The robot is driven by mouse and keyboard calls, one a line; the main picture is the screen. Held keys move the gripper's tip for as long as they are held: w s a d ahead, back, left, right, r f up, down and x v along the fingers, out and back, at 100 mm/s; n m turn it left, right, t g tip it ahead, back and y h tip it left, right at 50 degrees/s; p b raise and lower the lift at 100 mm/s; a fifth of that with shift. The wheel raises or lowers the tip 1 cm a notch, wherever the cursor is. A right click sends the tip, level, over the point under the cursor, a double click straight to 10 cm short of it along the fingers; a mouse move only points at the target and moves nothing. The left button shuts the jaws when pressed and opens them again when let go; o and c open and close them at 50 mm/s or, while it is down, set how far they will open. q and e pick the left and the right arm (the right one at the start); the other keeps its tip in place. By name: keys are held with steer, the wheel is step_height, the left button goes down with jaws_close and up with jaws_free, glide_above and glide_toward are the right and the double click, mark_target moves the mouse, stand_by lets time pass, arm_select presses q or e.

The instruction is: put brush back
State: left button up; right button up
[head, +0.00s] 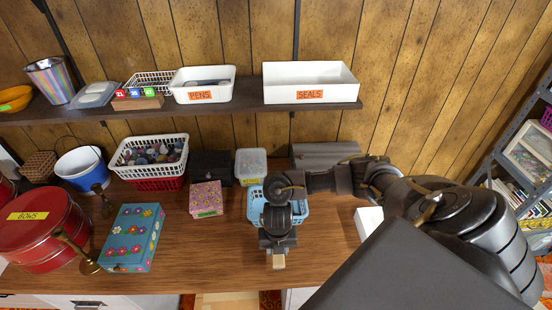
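My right arm comes in from the right, and its gripper (278,254) hangs over the front middle of the brown table (215,245). A small tan piece (279,262) shows at its tip. I cannot tell whether this is a fingertip or part of a held thing. I cannot make out a brush for certain. A white box labelled PENS (201,96) stands on the shelf with dark items inside. A light blue basket (256,208) stands on the table, partly hidden behind my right arm. My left gripper is not in view.
A white SEALS box (310,95) stands on the shelf (245,107). A flowered teal box (133,238), a red BOWS tin (35,235), a brass bell-shaped object (84,262) and a pink box (206,199) stand to the left. Bare table lies between the teal box and my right gripper.

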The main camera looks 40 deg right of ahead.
steer(key=shift+w+d+f, duration=0.1)
steer(key=shift+w+f, duration=0.25)
steer(key=shift+f, duration=0.05)
step_height(320, 180, down, 3)
steer(key=shift+w+d+f, duration=0.1)
steer(key=shift+w+f, duration=0.05)
steer(key=shift+f, duration=0.05)
steer(key=shift+f, duration=0.2)
steer(key=o, duration=1)
steer(key=shift+o, duration=0.2)
steer(key=shift+r, duration=0.1)
step_height(320, 180, up, 12)
steer(key=p, duration=0.2)
steer(key=shift+r+p, duration=0.1)
steer(key=shift+p, duration=0.2)
